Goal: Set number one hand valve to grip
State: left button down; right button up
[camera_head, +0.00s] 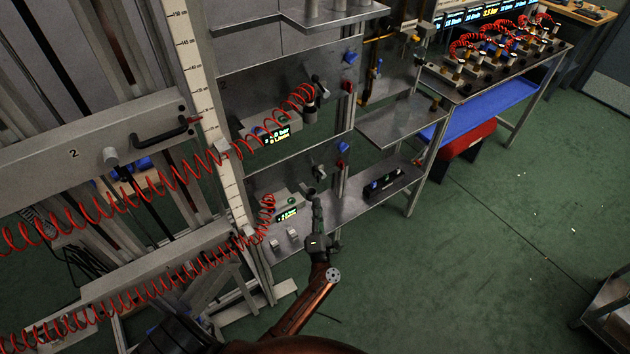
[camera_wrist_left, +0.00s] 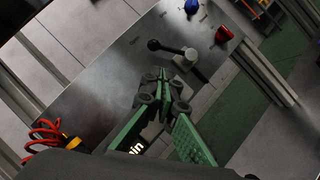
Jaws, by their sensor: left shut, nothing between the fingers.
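The lower station's hand valve (camera_head: 318,172) is on the grey metal panel. In the left wrist view the hand valve (camera_wrist_left: 186,60) shows a black ball-ended lever reaching to the left and a light grey knob. I cannot read a number or a grip mark on it. My left gripper (camera_head: 317,200) has green fingers, points up at the panel and is just below the valve. In the left wrist view the fingertips (camera_wrist_left: 164,76) are together and empty, close in front of the valve. Whether they touch it, I cannot tell. My right gripper is not in view.
A small lit display (camera_head: 288,213) is left of the gripper. Red coiled hoses (camera_head: 150,190) stretch across the left. A blue knob (camera_head: 343,147) and a red knob (camera_wrist_left: 223,34) are near the valve. A black block (camera_head: 390,181) lies on the shelf.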

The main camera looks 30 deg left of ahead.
aim_at(318, 171)
pick_arm(q)
jog(key=x, duration=1)
dwell(0.3)
